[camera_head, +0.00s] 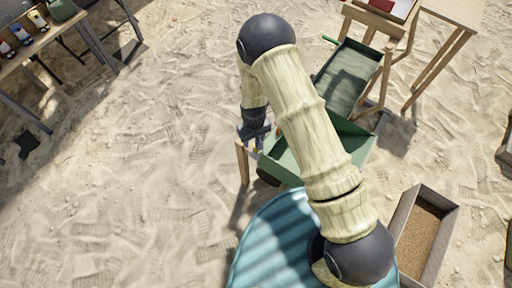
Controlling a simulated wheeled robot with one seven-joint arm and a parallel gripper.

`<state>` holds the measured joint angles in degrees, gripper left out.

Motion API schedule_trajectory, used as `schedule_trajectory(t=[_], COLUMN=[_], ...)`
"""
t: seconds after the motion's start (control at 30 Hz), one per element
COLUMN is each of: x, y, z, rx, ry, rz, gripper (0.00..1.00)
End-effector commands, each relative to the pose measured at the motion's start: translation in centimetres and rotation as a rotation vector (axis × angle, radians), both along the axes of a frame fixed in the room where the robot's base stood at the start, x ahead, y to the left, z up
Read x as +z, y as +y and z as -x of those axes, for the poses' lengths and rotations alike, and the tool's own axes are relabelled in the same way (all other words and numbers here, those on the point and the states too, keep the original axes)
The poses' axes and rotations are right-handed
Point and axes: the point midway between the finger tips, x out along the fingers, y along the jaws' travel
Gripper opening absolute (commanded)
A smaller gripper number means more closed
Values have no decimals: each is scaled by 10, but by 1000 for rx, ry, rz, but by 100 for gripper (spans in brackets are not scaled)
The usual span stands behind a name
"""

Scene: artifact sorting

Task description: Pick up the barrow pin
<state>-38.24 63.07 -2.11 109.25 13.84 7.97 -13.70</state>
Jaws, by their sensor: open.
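My arm reaches from the lower right up and over a green wheelbarrow (362,143), and its end hangs down at the barrow's left side. My gripper (253,142) is open, small in the picture and close to the barrow's left edge and a wooden post or handle (242,162). A tiny yellowish spot shows by the fingertips and a small orange bit shows at the tray edge beside my wrist. I cannot tell whether either is the barrow pin. My arm hides part of the barrow's tray.
A blue-green corrugated round surface (262,240) lies below the barrow. A wooden box of brown grain-like material (424,236) stands at the lower right. Wooden tables stand at the top right (466,12) and top left (22,52). The sand at left is mostly clear.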

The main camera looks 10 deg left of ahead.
Motion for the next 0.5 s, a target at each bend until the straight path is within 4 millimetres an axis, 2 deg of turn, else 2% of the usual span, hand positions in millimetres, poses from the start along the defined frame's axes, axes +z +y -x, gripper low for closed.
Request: schedule_trajectory(t=[0.1,0.5], x=[-8,-13], y=[0,-1], z=[0,-1], rx=[0,-1], ry=[-1,0], rz=[-1,0], gripper=[48,48])
